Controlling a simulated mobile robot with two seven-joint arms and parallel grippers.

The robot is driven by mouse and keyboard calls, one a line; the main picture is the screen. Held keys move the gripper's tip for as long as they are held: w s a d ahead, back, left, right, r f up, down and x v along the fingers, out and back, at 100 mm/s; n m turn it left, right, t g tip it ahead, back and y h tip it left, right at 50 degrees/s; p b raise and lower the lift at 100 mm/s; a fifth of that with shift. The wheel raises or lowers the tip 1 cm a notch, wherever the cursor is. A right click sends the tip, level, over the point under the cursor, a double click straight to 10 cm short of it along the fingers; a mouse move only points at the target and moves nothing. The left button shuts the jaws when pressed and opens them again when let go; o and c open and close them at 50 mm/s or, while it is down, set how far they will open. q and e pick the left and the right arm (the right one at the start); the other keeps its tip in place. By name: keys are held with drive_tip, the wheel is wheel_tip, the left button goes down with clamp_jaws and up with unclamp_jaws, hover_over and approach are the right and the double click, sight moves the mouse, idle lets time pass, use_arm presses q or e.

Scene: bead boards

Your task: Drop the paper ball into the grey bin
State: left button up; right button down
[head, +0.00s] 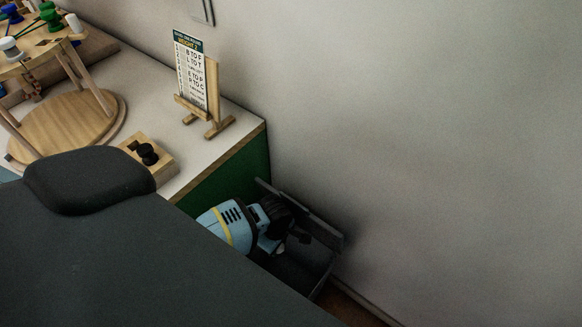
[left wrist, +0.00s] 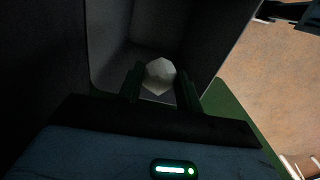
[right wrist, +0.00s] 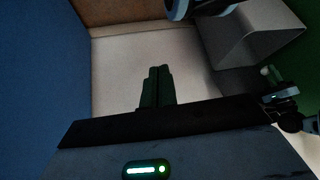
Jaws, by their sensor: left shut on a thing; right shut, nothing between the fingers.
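The paper ball (left wrist: 160,77) is a pale, faceted lump between the fingers of my left gripper (left wrist: 160,84), which is shut on it. Behind the ball, the left wrist view shows the inside of the grey bin (left wrist: 110,45). In the head view the bin (head: 328,234) stands between the green cabinet side and the wall. My left arm reaches over it there, and the ball cannot be made out. My right gripper (right wrist: 158,78) is shut and empty, with the bin (right wrist: 255,38) beyond it at upper right. It is hidden in the head view.
A white-topped counter with a green side (head: 232,172) stands left of the bin. A bare wall closes the right side.

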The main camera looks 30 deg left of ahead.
use_arm(q)
drive_tip(key=shift+w+a+f+n, duration=0.1)
drive_tip(key=shift+w+f+n, duration=0.15)
drive_tip(key=shift+f, duration=0.25)
drive_tip(key=shift+w+a+f+n, duration=0.1)
drive_tip(key=shift+w+f+n, duration=0.05)
drive_tip(key=shift+f+n, duration=0.25)
use_arm(e)
drive_tip(key=shift+w+a+f, duration=0.1)
drive_tip(key=shift+w+f, duration=0.1)
drive_tip(key=shift+w, duration=0.3)
drive_tip(key=shift+s, duration=0.1)
